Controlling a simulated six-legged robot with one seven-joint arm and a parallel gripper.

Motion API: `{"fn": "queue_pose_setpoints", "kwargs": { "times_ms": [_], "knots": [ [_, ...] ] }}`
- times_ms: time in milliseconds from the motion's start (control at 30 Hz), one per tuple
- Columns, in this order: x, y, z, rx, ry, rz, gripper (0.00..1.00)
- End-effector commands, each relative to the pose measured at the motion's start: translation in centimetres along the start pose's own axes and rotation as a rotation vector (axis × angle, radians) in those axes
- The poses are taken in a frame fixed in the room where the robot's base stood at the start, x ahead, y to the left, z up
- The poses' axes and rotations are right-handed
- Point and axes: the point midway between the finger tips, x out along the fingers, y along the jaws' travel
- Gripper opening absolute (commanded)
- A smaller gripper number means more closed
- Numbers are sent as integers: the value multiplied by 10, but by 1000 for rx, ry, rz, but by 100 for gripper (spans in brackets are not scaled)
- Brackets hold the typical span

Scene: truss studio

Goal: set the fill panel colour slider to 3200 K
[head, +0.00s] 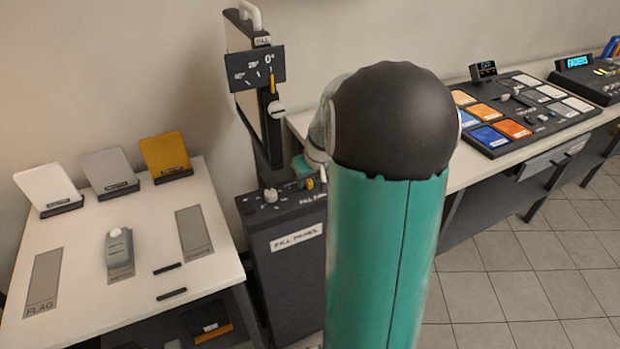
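The fill panel control box (290,240) is a dark cabinet with a white "FILL PANEL" label on its front. Its top carries a pale round knob (270,195) and small controls with white markings. My own teal and black arm covers the right part of this top, so I cannot make out the colour slider or its setting. A small teal and grey part of my arm's far end shows just above the box top. My gripper's fingers are hidden behind the arm, and I cannot tell whether they touch anything. A dark upright panel (257,110) with an angle dial (257,68) stands behind the box.
A white table (150,225) at left holds white, grey and orange cards (166,155) in stands and a grey handheld device (119,250). A long bench at right carries a board of coloured swatches (515,110) and a fader console (590,80). Tiled floor (520,250) is clear at right.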

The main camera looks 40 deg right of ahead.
Motion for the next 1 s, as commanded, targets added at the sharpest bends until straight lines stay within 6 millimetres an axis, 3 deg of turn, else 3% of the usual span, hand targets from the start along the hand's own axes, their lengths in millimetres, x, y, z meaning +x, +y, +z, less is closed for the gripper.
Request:
{"fn": "queue_pose_setpoints", "kwargs": {
  "times_ms": [133, 300, 567, 833, 1000],
  "knots": [
    [0, 0, 0, 0, 0, 0, 32],
    [0, 0, 0, 0, 0, 0, 0],
    [0, -4, 0, -1, -1, -1, 0],
    [0, -43, 0, -4, -1, -2, 0],
    [0, -55, 0, -2, 0, -1, 0]
  ]
}}
